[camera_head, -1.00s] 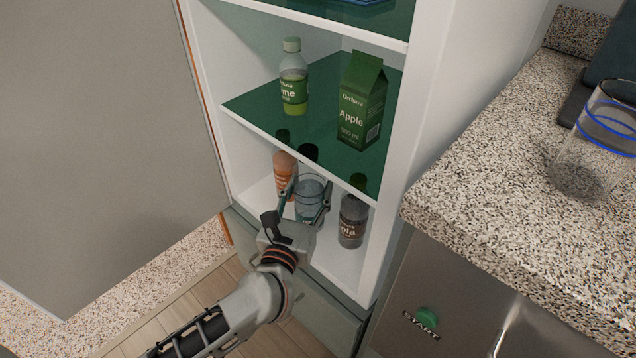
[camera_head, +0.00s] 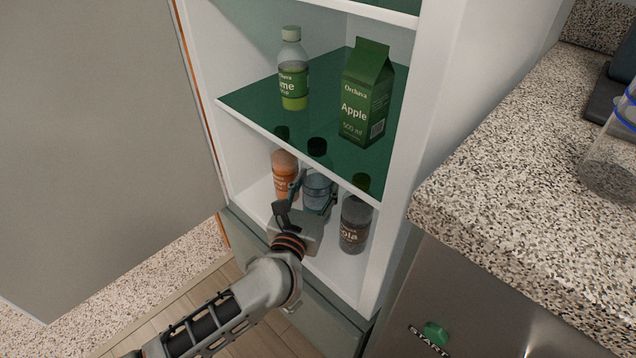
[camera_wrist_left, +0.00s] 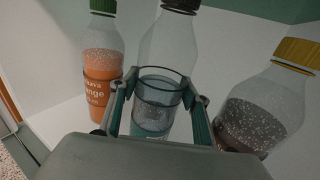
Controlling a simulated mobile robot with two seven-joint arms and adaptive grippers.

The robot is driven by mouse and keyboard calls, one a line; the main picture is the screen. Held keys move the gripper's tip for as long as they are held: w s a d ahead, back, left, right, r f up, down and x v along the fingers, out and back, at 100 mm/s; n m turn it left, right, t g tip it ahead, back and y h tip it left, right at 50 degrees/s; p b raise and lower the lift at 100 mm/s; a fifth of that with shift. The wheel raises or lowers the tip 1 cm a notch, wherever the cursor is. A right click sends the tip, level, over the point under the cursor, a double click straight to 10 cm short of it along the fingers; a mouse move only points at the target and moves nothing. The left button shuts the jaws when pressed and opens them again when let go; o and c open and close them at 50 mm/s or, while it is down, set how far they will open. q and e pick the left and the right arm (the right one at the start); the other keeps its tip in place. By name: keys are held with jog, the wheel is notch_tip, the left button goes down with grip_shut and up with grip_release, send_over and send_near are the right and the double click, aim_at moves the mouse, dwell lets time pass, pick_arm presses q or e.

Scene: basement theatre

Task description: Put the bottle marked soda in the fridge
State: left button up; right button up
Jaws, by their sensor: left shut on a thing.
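A clear bottle with a dark cap (camera_head: 317,180) stands upright or nearly so on the fridge's bottom shelf, between an orange bottle and a dark cola bottle. Its bluish band bears no text I can read, so I cannot confirm that it is the soda. My left gripper (camera_head: 316,196) is shut on this bottle, one finger on each side. The bottle also shows between the fingers in the left wrist view (camera_wrist_left: 165,48). Whether its base touches the shelf is hidden. The fridge (camera_head: 395,165) is open. My right gripper is not in view.
The orange bottle (camera_head: 284,170) is close on the left, the cola bottle (camera_head: 354,222) on the right. A lime bottle (camera_head: 293,80) and an apple carton (camera_head: 366,95) stand on the green shelf above. The open door (camera_head: 100,130) is left; a speckled counter (camera_head: 500,180) is right.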

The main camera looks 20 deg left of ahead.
pick_arm(q)
jog(key=o, duration=1.3)
jog(key=shift+f, duration=0.15)
jog(key=o, duration=0.4)
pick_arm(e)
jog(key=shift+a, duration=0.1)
pick_arm(q)
jog(key=shift+r, duration=0.2)
jog(key=shift+r, duration=0.15)
jog(key=s, duration=0.4)
jog(key=s+d+p, duration=0.1)
jog(key=s, duration=0.7)
jog(key=shift+d, duration=0.2)
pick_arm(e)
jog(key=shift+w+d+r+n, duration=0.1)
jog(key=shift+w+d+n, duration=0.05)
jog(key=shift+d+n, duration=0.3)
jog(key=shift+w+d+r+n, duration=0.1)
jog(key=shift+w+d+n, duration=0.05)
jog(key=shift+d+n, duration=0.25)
